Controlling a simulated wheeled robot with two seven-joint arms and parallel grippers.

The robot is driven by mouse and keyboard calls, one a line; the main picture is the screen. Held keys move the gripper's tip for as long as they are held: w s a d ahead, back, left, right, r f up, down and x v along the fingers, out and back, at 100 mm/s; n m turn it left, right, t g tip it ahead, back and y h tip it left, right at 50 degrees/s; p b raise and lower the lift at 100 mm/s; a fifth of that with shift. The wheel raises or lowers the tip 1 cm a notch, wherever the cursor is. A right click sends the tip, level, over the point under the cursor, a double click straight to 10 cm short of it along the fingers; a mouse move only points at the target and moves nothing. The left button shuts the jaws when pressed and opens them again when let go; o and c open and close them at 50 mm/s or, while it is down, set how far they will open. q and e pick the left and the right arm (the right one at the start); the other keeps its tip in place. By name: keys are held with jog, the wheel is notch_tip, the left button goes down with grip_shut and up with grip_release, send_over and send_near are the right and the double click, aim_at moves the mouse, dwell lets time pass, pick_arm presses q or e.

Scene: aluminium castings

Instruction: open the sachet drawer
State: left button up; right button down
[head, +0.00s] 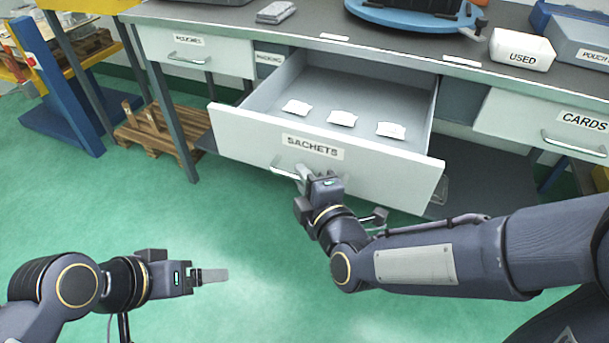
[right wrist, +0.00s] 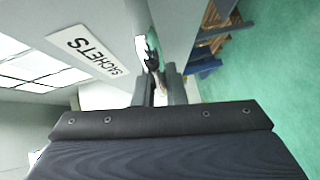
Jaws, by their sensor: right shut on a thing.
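The sachet drawer (head: 375,180), white with a "SACHETS" label (head: 312,146), stands pulled well out from under the workbench. Several white sachets (head: 342,118) lie in a row on its floor. My right gripper (head: 304,175) is shut on the drawer's metal handle (head: 286,168) at the front panel. In the right wrist view the fingers (right wrist: 163,88) meet at the handle beside the "SACHETS" label (right wrist: 88,50). My left gripper (head: 215,275) hangs over the green floor at lower left, apart from the drawer. Its fingers show edge-on, so their gap cannot be made out.
A shut "POUCHES" drawer (head: 200,55) is at the left and a shut "CARDS" drawer (head: 545,125) at the right. A white "USED" box (head: 522,50) and a blue round stand (head: 410,17) are on the bench top. A wooden pallet (head: 160,140) lies on the floor. The floor in front is clear.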

jog(key=c, duration=1.5)
grip_release()
jog(key=p+v, duration=0.2)
jog(key=v, duration=0.5)
jog(key=shift+s+d, duration=0.2)
jog(key=shift+s, duration=0.15)
